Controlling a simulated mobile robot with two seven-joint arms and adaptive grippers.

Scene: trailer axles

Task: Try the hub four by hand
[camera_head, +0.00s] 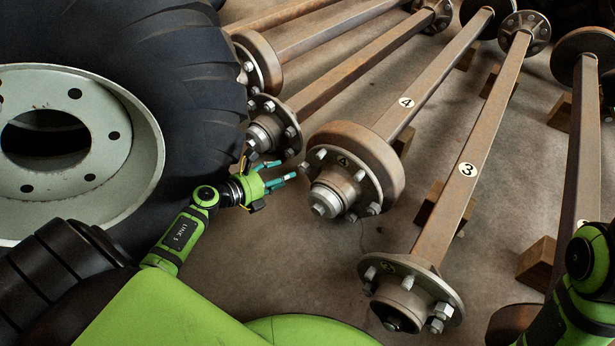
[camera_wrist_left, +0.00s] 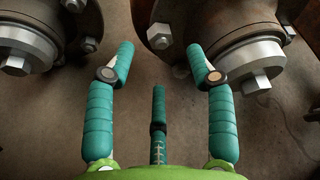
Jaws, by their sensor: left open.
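Hub four (camera_head: 341,184) is the flanged hub marked 4 at the near end of the axle (camera_head: 409,100) that also carries a 4. It has studs around its flange and a grey centre cap. My left gripper (camera_head: 284,172) is left of hub four, with its teal fingers open and empty, pointing toward it and apart from it. In the left wrist view my open left gripper (camera_wrist_left: 162,75) shows three spread fingers over floor. Hub four's flange and cap (camera_wrist_left: 250,65) lie at the upper right there. My right gripper is out of frame; only part of my right arm shows.
A large tyre with a pale rim (camera_head: 100,150) stands at the left. Another hub (camera_head: 275,127) lies just behind my left gripper and at the wrist view's upper left (camera_wrist_left: 38,35). Axle 3 (camera_head: 468,170) rests on wooden blocks to the right. Bare floor (camera_head: 300,260) lies in front.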

